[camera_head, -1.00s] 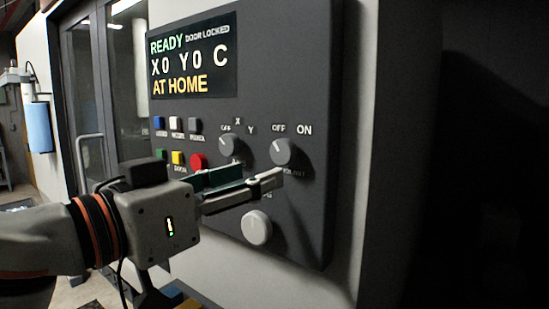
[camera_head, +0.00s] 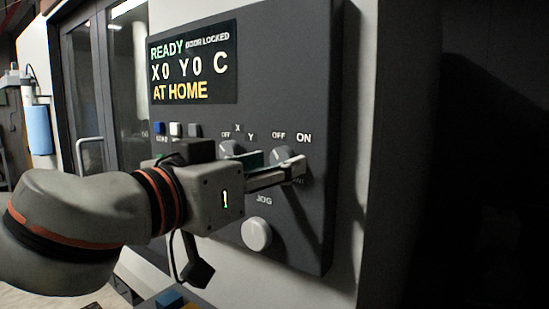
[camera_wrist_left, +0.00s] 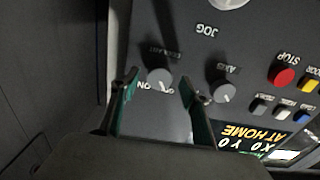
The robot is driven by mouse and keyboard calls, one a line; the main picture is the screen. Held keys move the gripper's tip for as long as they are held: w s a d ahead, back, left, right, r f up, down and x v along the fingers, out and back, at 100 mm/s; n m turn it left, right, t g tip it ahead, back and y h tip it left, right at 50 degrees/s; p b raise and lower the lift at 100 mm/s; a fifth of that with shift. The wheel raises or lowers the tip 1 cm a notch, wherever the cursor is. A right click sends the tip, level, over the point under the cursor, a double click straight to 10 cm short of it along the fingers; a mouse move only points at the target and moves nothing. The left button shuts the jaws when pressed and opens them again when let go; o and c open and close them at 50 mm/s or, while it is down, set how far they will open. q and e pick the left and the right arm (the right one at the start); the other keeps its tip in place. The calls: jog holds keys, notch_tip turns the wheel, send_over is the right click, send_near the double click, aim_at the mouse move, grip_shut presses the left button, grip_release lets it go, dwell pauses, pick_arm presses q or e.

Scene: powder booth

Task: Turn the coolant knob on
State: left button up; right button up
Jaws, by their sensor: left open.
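The coolant knob (camera_head: 282,152) is a grey round knob on the dark control panel, below the labels OFF and ON. It shows also in the wrist view (camera_wrist_left: 158,76), where the panel appears upside down and its white mark points toward OFF. My left gripper (camera_head: 279,160) is open in front of the panel at this knob and partly covers it. In the wrist view its two fingers (camera_wrist_left: 159,80) stand on either side of the knob, with visible gaps; I cannot tell whether they reach around it. My right gripper is not in view.
The axis knob (camera_wrist_left: 222,91) is close beside one finger. The pale jog knob (camera_head: 257,233) is below. A red stop button (camera_wrist_left: 284,78) and several small buttons are farther along the panel. The display (camera_head: 193,62) reads READY, DOOR LOCKED, AT HOME.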

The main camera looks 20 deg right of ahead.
pick_arm(q)
jog(key=shift+w+d, duration=0.35)
jog(key=shift+d, duration=0.05)
jog(key=shift+c, duration=0.3)
jog(key=c, duration=1)
jog(key=shift+c, duration=0.2)
